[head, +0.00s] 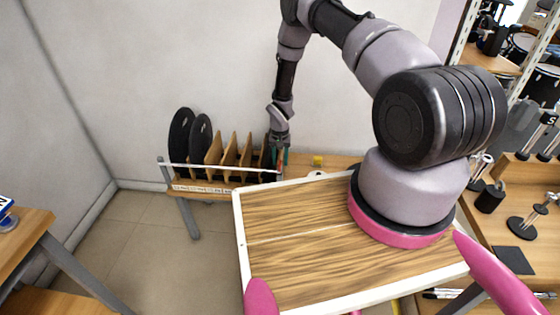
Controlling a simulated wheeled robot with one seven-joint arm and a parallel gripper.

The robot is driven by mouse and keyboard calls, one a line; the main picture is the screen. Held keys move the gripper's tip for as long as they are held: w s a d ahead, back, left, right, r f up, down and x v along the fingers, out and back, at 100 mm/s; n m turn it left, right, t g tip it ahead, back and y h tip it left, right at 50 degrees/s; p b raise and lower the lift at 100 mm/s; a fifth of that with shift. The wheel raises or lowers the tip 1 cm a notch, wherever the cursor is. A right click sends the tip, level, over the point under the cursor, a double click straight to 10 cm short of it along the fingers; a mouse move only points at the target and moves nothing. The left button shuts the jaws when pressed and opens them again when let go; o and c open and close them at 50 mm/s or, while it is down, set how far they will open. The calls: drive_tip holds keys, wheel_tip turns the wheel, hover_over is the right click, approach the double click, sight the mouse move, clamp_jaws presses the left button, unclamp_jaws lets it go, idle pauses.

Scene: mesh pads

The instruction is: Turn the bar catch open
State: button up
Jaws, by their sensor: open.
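A thin white bar (215,167) runs level across the front of a rack at the back left. It looks like the bar catch. Its left end meets a grey post (163,172). Behind it stand black discs (181,137) and several upright tan pads (230,150). My gripper (279,164) points down at the bar's right end, with teal and reddish parts at its tips. It is open. It hides part of the rack's right end, and I cannot tell whether it touches the bar.
The rack stands on a wooden bench (345,161) against the wall. A small yellow block (318,160) lies right of my gripper. Another table (28,228) stands at the left. A wooden shelf unit (520,185) with black-based stands fills the right. Floor (150,240) is clear between.

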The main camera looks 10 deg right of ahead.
drive_tip(key=shift+f, duration=0.15)
clamp_jaws()
